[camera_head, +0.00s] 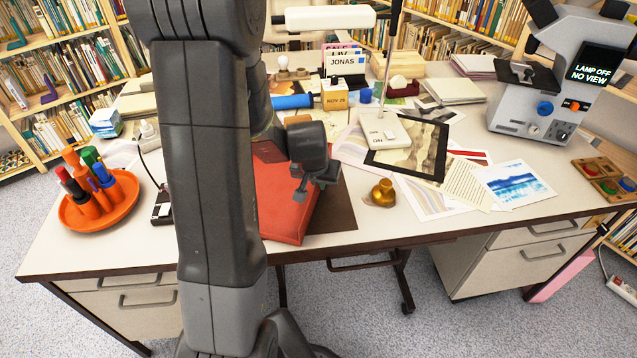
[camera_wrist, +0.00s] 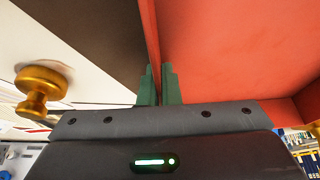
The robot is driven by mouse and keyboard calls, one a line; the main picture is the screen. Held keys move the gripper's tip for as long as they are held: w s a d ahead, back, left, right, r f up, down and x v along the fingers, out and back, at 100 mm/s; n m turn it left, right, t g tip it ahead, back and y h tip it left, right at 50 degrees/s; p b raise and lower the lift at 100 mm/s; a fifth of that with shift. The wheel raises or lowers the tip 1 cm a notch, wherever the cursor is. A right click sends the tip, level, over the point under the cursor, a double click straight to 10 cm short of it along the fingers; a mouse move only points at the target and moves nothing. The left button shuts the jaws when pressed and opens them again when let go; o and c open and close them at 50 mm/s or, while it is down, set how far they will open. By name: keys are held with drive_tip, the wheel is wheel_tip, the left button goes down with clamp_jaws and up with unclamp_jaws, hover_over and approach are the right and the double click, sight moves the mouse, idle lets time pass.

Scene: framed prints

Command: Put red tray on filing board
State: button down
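The red tray (camera_head: 285,212) is near the desk's front edge, partly hidden behind my arm. A dark brown flat board (camera_head: 338,211), apparently the filing board, shows along the tray's right side; the tray overlaps it in the head view. I cannot tell whether the tray rests on it or is held just above. My gripper (camera_head: 311,190) is at the tray's right edge. In the wrist view, its green fingers (camera_wrist: 160,86) are close together on either side of the thin wall of the red tray (camera_wrist: 235,50), with the dark board (camera_wrist: 90,25) to the left.
A brass knob-like object (camera_head: 382,193) stands right of the board. Prints and a dark-framed picture (camera_head: 408,150) lie farther right. An orange pen holder (camera_head: 98,208) is at left, a grey machine (camera_head: 545,85) at right. A lamp base (camera_head: 384,132) stands behind.

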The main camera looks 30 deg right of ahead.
drive_tip(key=shift+r, duration=0.15)
drive_tip(key=shift+f+b, duration=0.3)
drive_tip(key=c, duration=1.6)
unclamp_jaws()
drive_tip(key=shift+c, duration=0.2)
drive_tip(key=shift+r, duration=0.1)
